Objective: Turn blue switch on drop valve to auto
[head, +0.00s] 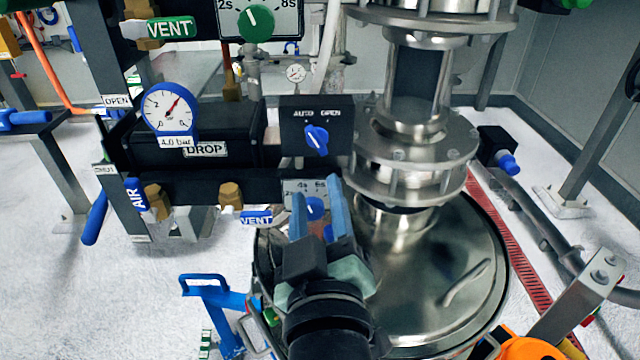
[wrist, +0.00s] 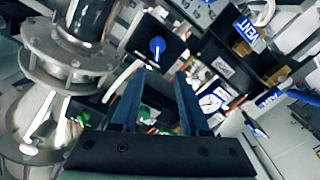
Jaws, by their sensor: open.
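The blue switch (head: 317,139) sits on a black panel (head: 296,112) marked AUTO and OPEN, beside the DROP box (head: 190,150). Its knob is tilted, with its upper end toward the left. The switch also shows in the wrist view (wrist: 157,47), above and between my fingers. My gripper (head: 322,190) is open and empty, below the switch in the head view and apart from it. Its two blue fingers show in the wrist view (wrist: 155,100). My gripper partly hides a lower grey dial plate with a blue knob (head: 315,208).
A steel column (head: 415,140) with flanges stands right of the switch, above a round steel lid (head: 440,270). A pressure gauge (head: 168,108) is at the left. A green-knobbed dial (head: 255,22) is above. A blue VENT valve tag (head: 256,218) is left of my gripper.

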